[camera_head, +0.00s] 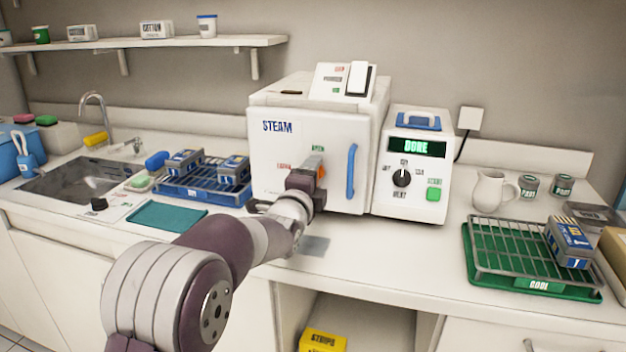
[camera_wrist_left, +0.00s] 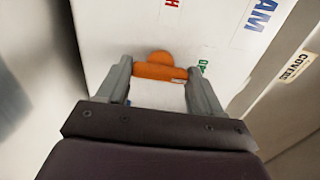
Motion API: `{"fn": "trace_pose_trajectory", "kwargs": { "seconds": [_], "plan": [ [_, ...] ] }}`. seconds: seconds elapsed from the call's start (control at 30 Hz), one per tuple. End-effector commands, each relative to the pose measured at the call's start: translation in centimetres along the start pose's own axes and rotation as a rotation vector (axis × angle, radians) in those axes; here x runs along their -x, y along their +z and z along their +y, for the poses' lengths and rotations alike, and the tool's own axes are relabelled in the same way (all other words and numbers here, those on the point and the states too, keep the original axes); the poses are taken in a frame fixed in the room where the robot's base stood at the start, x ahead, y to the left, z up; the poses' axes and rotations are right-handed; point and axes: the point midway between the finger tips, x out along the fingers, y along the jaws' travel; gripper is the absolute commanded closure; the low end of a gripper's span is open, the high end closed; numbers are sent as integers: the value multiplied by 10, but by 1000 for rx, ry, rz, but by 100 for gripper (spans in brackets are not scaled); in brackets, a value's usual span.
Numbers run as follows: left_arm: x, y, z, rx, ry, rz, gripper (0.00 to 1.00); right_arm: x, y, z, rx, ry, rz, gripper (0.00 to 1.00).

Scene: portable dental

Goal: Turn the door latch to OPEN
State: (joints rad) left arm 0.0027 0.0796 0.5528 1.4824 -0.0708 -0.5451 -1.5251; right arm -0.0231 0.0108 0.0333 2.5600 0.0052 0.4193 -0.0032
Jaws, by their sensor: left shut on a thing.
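The white steam sterilizer (camera_head: 290,180) stands on the counter with its door shut, marked STEAM. Its orange door latch (camera_head: 321,170) is mostly hidden behind my left gripper (camera_head: 305,180) in the head view. In the left wrist view the orange latch (camera_wrist_left: 160,68) lies between the two fingers of my left gripper (camera_wrist_left: 160,88), which is shut on it. Small red and green labels sit near the latch. I cannot read exactly where the latch points. A blue door handle (camera_head: 351,171) stands to the right of the latch. My right gripper is not in view.
A white control box (camera_head: 412,165) showing DONE stands right of the sterilizer. A blue rack (camera_head: 200,192) with packs is at left, beside the sink (camera_head: 82,178). A green COOL rack (camera_head: 510,245) and a jug (camera_head: 490,190) are at right.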

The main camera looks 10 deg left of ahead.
Motion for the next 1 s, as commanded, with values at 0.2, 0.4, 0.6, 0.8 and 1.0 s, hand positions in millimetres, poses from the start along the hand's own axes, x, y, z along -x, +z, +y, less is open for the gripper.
{"fn": "trace_pose_trajectory", "kwargs": {
  "seconds": [0.2,0.4,0.6,0.8,1.0],
  "plan": [
    [0,0,0,-2,0,0,8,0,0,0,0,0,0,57],
    [0,0,0,-1,0,0,8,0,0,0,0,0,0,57],
    [21,0,-1,-1,-2,0,8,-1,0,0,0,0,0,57],
    [74,0,-1,-1,-1,0,8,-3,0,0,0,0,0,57],
    [115,0,0,-2,1,1,8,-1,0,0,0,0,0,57]
  ]
}}
